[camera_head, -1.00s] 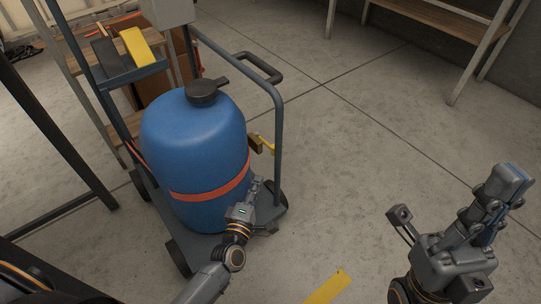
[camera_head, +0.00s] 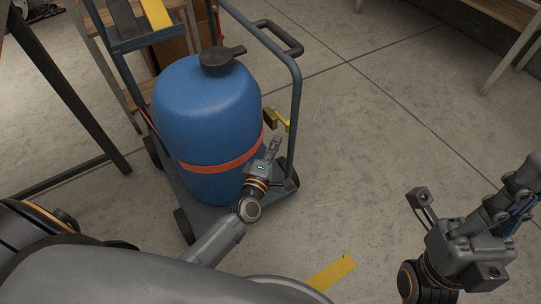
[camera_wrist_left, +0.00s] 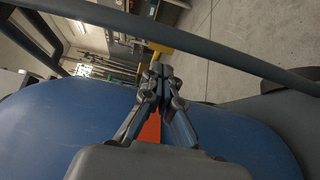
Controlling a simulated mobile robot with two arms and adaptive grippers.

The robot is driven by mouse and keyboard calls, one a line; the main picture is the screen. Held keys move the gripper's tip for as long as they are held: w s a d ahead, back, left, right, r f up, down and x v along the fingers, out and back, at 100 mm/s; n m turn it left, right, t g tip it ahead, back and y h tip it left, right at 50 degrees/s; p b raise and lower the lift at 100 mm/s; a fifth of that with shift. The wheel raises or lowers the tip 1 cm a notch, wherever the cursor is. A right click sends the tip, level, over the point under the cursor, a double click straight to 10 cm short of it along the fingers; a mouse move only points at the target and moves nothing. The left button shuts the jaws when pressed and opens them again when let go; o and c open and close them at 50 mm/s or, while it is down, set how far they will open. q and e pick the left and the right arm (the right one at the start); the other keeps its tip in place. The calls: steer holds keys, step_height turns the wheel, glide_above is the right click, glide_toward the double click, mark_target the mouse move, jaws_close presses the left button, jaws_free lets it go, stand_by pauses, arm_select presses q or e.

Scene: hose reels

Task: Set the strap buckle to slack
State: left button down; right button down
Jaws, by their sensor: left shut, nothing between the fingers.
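A blue drum (camera_head: 207,110) with a black cap stands on a grey cart. An orange-red strap (camera_head: 215,167) runs around its lower half. At the drum's right side, a dark brown and yellow part (camera_head: 281,120) sticks out; I cannot tell whether it is the strap buckle. My left gripper (camera_head: 277,145) is shut and empty beside the drum's right side, just below that part. My right gripper (camera_head: 522,180) is at the right, away from the drum.
The cart's tubular handle frame (camera_head: 294,95) rises close to the left gripper. A wooden bench (camera_head: 508,22) stands at the back right. A yellow floor marking (camera_head: 332,272) lies in front. The concrete floor right of the cart is clear.

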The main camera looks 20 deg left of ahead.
mark_target(281, 119)
arm_select(q)
steer(key=w, duration=0.3)
steer(key=shift+w+b, duration=0.3)
steer(key=shift+b, duration=0.05)
steer(key=shift+w+d, duration=0.35)
steer(key=shift+d, duration=0.25)
